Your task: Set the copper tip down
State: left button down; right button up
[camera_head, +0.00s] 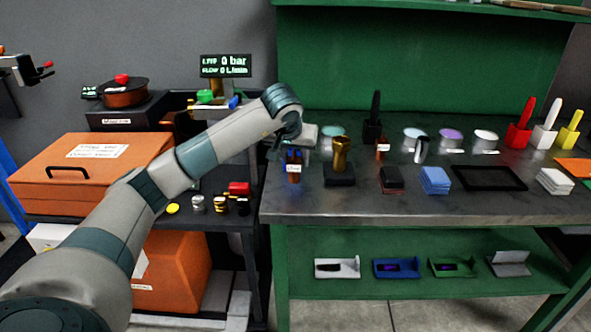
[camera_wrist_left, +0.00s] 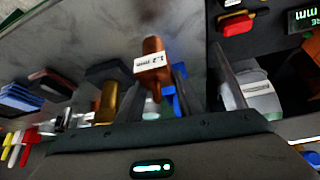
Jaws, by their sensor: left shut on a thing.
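The copper tip (camera_wrist_left: 152,50) has a white label reading 1.2 mm. In the head view the copper tip (camera_head: 294,176) is upright at the left end of the steel bench (camera_head: 330,205). My left gripper (camera_head: 293,156) comes down from above and is shut on it; the gripper (camera_wrist_left: 166,84) also shows in the wrist view. Blue parts beside the tip hide some of it. I cannot tell whether its lower end touches the bench. My right gripper is not in view.
A gold nozzle (camera_head: 341,155) stands on a dark block (camera_head: 339,175) just right of the tip. Further right are brown pads (camera_head: 391,181), blue pads (camera_head: 435,180) and a black tray (camera_head: 488,188). Another small copper piece (camera_head: 382,147) stands behind. The bench's front strip is clear.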

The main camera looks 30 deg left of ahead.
pick_arm(q)
notch_tip(320, 180, down, 2)
jog(key=shift+f+p, duration=0.2)
jog(key=shift+p, duration=0.2)
jog(key=shift+f, duration=0.75)
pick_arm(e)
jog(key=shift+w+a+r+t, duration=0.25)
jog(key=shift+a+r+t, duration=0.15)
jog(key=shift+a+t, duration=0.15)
pick_arm(q)
jog(key=shift+f, duration=0.1)
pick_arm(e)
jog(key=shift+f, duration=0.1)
pick_arm(q)
jog(key=c, duration=1.2)
grip_release()
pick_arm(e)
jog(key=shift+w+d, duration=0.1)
